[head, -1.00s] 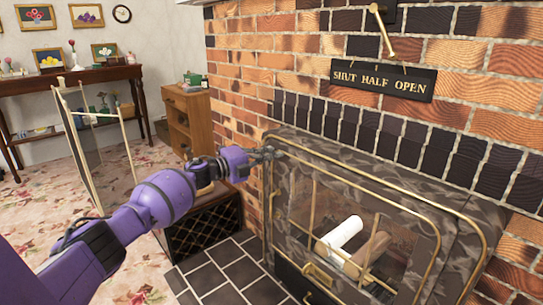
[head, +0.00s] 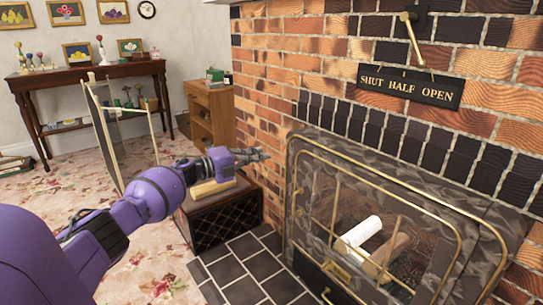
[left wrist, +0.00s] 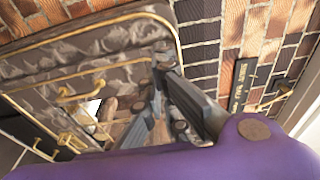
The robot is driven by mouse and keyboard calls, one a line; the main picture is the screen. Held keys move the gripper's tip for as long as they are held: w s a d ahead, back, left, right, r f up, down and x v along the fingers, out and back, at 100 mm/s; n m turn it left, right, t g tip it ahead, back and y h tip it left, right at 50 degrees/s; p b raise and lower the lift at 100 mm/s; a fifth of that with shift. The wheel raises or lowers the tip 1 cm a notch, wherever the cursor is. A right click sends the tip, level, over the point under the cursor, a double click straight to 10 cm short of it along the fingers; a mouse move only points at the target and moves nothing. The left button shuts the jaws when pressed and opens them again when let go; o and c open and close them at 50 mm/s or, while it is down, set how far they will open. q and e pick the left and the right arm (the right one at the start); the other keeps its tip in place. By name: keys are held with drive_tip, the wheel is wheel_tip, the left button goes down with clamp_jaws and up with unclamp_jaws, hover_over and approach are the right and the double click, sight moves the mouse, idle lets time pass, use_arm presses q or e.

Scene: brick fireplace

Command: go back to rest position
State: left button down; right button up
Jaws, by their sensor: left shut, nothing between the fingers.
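My left gripper (head: 254,156) is shut and empty at the end of my purple arm in the head view. It hangs in front of the brick wall, to the left of the fireplace's marbled surround (head: 300,165), apart from it. In the left wrist view its dark fingers (left wrist: 160,65) are together, with the fireplace behind them. My right gripper is not in view.
The fireplace has a brass-edged glass front (head: 340,200) with a white log and a brown log behind it. A dark chest (head: 210,222) stands below my left forearm. A folding screen (head: 105,140) and wooden cabinet (head: 212,110) stand farther back. Tiled hearth is clear.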

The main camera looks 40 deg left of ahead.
use_arm(q)
drive_tip(key=shift+s+a, duration=0.25)
drive_tip(key=shift+a, duration=0.1)
